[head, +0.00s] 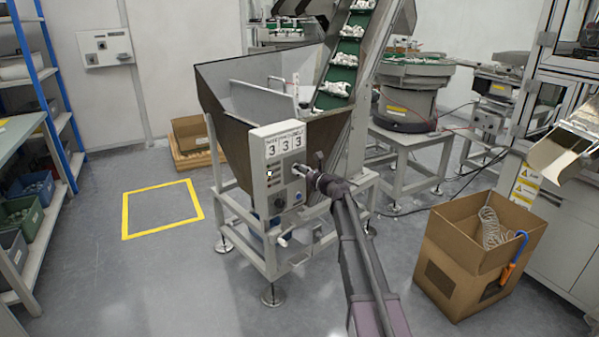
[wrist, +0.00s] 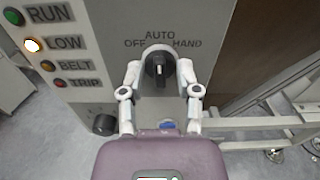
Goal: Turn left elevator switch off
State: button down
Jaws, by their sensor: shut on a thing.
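The elevator switch (wrist: 158,62) is a round black knob on a grey control box (head: 266,190), below the words AUTO, OFF and HAND. OFF is printed on the left, AUTO at the top and HAND on the right. The knob's white mark points roughly up, toward AUTO. My gripper (wrist: 159,75) has a finger on each side of the knob and is shut on it. In the head view, my gripper (head: 308,173) reaches the right side of the box front, and my arm hides the knob there.
The box is fixed to a large hopper (head: 225,119) with an inclined green conveyor (head: 345,60). In the wrist view, the LOW lamp (wrist: 33,45) glows; a second black knob (wrist: 104,124) sits lower left. A cardboard box (head: 462,285) stands at right. Floor at left is clear.

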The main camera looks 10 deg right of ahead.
jog(key=n, duration=0.4)
jog(key=shift+n, duration=2.3)
jog(key=shift+a, duration=0.1)
jog(key=shift+c, duration=1.7)
grip_release()
jog(key=shift+s, duration=0.1)
jog(key=v, duration=1.2)
